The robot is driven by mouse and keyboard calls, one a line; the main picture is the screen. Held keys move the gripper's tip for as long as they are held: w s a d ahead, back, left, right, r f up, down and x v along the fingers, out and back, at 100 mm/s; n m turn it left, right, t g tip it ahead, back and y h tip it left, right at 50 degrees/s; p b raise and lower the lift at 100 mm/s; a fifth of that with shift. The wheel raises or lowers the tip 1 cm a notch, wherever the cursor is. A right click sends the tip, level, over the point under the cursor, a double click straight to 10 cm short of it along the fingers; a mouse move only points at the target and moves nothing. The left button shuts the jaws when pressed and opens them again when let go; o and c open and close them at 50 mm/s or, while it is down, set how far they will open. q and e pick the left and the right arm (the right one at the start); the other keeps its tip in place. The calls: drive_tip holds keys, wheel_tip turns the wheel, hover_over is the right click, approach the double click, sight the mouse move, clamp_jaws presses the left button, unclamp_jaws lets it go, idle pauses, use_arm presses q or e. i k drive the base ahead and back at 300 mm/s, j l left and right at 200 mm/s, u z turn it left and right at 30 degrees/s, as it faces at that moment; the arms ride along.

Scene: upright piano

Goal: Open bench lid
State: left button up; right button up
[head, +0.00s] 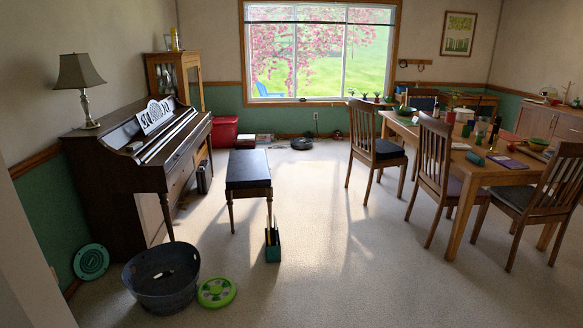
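The piano bench (248,181) stands on the carpet in the middle left of the head view, in front of the piano's right side. It has a dark padded top, a wooden frame and thin legs. Its lid (248,166) looks shut, lying flat on the frame. Neither my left gripper nor my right gripper is in view.
The upright piano (140,160) stands left of the bench. A dark green holder (273,248) stands at the bench's near leg. A grey tub (160,290) and a green disc (216,292) lie nearer. A dining table (470,171) with chairs is right. Carpet between is clear.

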sight(246, 169)
drive_tip(key=i+z, duration=0.35)
drive_tip(key=i, duration=1.35)
drive_tip(key=i+l+u, duration=0.15)
drive_tip(key=i, duration=0.4)
drive_tip(key=i+l+u, duration=0.15)
drive_tip(key=i, duration=0.45)
drive_tip(key=i+l+u, duration=0.15)
drive_tip(key=i, duration=0.4)
drive_tip(key=i+l+u, duration=0.5)
drive_tip(key=i, duration=0.2)
